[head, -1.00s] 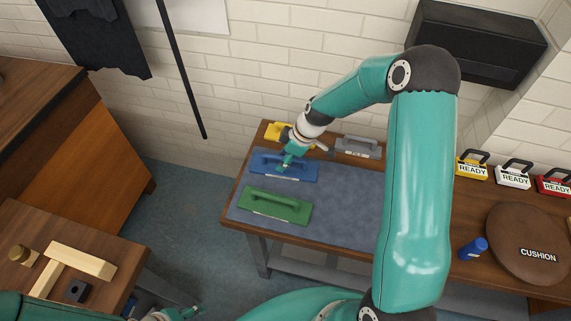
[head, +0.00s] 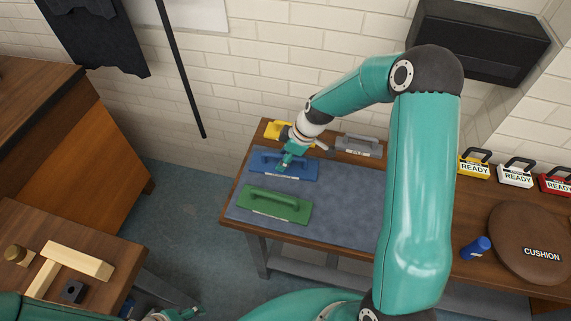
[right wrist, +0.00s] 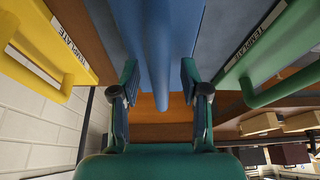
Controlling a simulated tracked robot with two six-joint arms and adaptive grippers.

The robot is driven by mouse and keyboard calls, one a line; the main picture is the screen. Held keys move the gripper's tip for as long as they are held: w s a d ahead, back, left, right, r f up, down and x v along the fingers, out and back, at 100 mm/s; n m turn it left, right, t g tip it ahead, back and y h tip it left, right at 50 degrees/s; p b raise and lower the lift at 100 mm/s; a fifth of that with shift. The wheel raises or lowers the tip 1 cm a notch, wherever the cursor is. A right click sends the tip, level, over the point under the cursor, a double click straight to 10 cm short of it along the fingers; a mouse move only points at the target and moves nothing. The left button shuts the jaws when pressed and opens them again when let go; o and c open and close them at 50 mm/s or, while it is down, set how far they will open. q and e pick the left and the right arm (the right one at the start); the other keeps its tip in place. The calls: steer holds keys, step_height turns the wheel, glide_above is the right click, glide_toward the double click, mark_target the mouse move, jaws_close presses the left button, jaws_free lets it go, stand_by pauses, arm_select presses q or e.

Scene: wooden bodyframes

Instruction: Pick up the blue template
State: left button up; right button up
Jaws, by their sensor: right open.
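The blue template (head: 304,170) lies on the grey-blue mat (head: 345,200) at the left end of the bench, with a raised bar handle. My right gripper (head: 285,163) is at the handle in the head view. In the right wrist view its two fingers (right wrist: 160,95) stand open on either side of the blue handle (right wrist: 165,40), with gaps visible between fingers and handle. My left gripper (head: 190,313) shows small at the bottom edge of the head view, and its jaw state is unclear.
A green template (head: 275,208) lies in front of the blue one, a yellow one (head: 275,130) behind it and a grey one (head: 357,146) behind to the right. A cushion (head: 530,240) and blue bottle (head: 476,247) are at the right.

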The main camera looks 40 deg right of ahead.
stand_by(0.3)
jaws_close()
steer(key=shift+r, duration=0.1)
